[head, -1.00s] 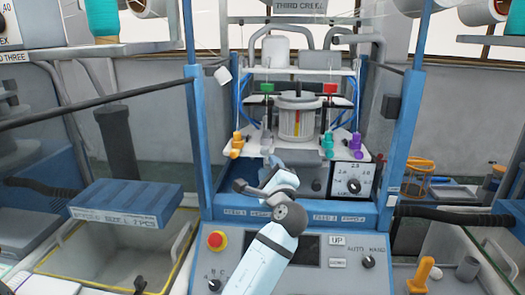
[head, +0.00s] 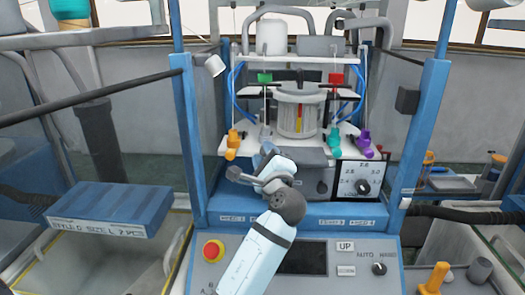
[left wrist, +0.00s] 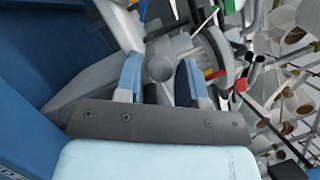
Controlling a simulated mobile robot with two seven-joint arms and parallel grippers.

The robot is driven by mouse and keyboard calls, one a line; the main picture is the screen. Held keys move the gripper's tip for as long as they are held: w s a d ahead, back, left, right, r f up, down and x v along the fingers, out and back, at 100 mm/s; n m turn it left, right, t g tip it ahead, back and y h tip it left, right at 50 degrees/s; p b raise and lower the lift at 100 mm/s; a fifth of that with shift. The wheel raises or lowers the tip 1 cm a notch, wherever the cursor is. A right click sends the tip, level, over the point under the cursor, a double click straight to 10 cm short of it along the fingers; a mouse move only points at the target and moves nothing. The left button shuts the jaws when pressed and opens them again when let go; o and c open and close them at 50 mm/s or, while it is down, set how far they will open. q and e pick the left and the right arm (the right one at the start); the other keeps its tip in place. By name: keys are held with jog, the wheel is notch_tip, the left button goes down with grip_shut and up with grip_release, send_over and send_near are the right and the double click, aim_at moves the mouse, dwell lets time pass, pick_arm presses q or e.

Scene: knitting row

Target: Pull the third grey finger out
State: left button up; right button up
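A grey finger (head: 265,131) stands on the white plate of the knitting machine, beside an orange finger (head: 232,143). A teal finger (head: 334,142) and a purple finger (head: 364,142) are on the right side of the plate. My left gripper (head: 265,160) is just in front of and below the grey finger. In the left wrist view my left gripper (left wrist: 161,78) has its blue fingertips apart, with a rounded grey part (left wrist: 160,68) between them. I cannot tell whether they touch it. My right gripper is not in view.
A clear cylinder housing (head: 298,112) stands in the middle of the plate. A dial box (head: 362,180) is to the right, and a control panel (head: 345,257) lies below. Blue posts (head: 430,130) flank the machine. A blue box (head: 112,207) is at left.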

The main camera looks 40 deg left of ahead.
pick_arm(q)
jog(key=shift+a+r, duration=0.1)
dwell(0.3)
grip_shut()
jog(key=shift+s+d+p, duration=0.2)
jog(key=shift+s+d, duration=0.2)
jog(key=shift+s, duration=0.2)
jog(key=shift+s+d+p, duration=0.15)
jog(key=shift+s+d, duration=0.25)
jog(key=shift+s, duration=0.2)
grip_release()
jog(key=shift+s+d, duration=0.1)
jog(key=shift+s, duration=0.05)
